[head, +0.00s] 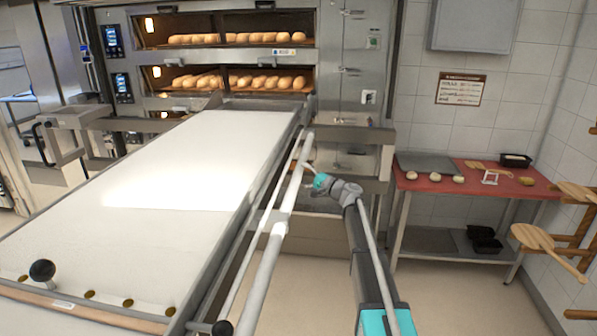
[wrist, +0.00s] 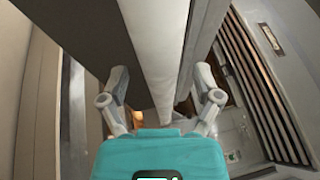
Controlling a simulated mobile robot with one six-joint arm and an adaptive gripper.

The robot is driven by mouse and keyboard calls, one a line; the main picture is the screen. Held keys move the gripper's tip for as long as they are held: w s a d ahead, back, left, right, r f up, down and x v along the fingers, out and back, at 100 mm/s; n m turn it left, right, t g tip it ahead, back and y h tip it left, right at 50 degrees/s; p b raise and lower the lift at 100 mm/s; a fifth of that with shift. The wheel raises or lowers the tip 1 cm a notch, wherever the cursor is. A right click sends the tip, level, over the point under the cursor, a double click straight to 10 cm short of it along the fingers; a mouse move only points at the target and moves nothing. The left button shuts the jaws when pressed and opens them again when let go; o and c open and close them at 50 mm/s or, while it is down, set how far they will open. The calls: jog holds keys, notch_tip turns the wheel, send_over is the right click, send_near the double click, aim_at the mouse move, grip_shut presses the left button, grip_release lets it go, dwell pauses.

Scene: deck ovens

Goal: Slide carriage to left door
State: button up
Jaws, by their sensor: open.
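The carriage (head: 185,165) is a long loader with a white belt. Its far end meets the oven front below the right opening (head: 268,79) of the lower deck. The left opening (head: 190,79) lies to the left of that end. A pale tube rail (head: 275,232) runs along the carriage's right side. My gripper (head: 318,180) is beside this rail, near the oven end. In the wrist view my gripper (wrist: 161,82) is open, its two fingers on either side of a pale tube (wrist: 158,40). I cannot tell whether they touch it.
Loaves sit in both oven decks. A red-topped table (head: 470,184) with dough pieces stands at right, and wooden peels (head: 545,242) hang on the right wall. A metal rail frame (head: 65,122) extends left of the carriage. Floor (head: 470,290) is clear at front right.

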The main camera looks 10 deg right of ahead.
jog(key=shift+x, duration=0.85)
grip_shut()
